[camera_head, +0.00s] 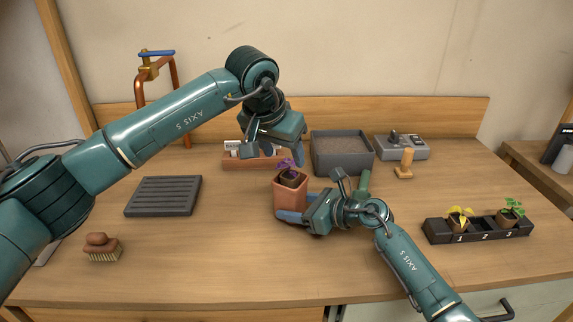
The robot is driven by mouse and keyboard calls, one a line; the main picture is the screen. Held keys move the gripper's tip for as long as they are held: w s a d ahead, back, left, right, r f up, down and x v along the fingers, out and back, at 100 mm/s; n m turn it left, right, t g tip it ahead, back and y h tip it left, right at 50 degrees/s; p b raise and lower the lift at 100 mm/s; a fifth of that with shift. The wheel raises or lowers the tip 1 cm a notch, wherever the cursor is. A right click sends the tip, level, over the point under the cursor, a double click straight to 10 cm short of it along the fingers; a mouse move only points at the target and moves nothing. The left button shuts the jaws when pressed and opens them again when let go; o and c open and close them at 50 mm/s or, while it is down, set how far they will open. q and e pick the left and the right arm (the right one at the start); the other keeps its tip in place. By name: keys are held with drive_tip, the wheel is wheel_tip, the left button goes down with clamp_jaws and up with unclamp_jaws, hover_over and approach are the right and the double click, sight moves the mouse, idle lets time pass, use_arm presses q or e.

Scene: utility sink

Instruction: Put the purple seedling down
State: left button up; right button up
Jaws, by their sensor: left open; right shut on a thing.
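The purple seedling (289,164) stands upright with dark soil in the mouth of a terracotta pot (290,196) near the middle of the bench. My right gripper (294,212) is shut on the terracotta pot from the right, with a blue finger across its lower front. Whether the pot's base touches the bench is hard to tell. My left gripper (274,155) is open and empty just above and behind the purple leaves, fingers pointing down. Whether it touches them is unclear.
A black tray (480,238) numbered 1 to 3 holds a yellow seedling (458,216) and a green seedling (510,210); its middle slot looks empty. A soil bin (341,168), label box (236,160), ribbed mat (163,196) and brush (103,247) surround the clear front bench.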

drive_tip(key=shift+r, duration=0.1)
use_arm(q)
drive_tip(key=v, duration=0.5)
drive_tip(key=shift+a+r, duration=0.1)
drive_tip(key=shift+r, duration=0.25)
use_arm(e)
drive_tip(key=o, duration=0.8)
